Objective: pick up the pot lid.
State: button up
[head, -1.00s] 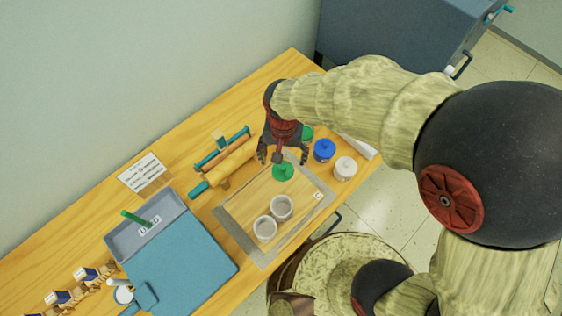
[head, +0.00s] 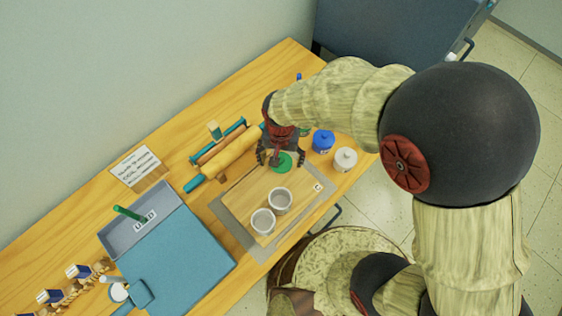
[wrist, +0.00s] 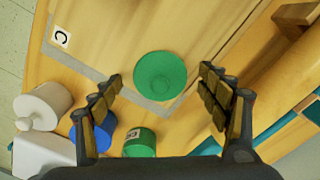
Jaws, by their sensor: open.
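The pot lid, a round green disc (head: 281,164), lies on the wooden board near its upper corner in the head view. In the wrist view the green lid (wrist: 160,76) sits between and a little beyond my two fingers. My gripper (head: 281,160) is over the lid, pointing down, with its fingers spread and nothing between them. In the wrist view my open gripper (wrist: 160,85) has one finger on each side of the lid, apart from it. How high the fingertips are above the board is hard to tell.
Two light cups (head: 279,200) stand on the wooden board (head: 246,200). A blue jar (head: 323,141) and a white jar (head: 345,159) stand close to the right. A green jar (wrist: 140,143) is near the gripper. Rolling pins (head: 232,152) lie to the left, beside a blue box (head: 175,255).

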jog(key=shift+c, duration=0.8)
jog(key=c, duration=0.8)
jog(key=shift+o, duration=0.2)
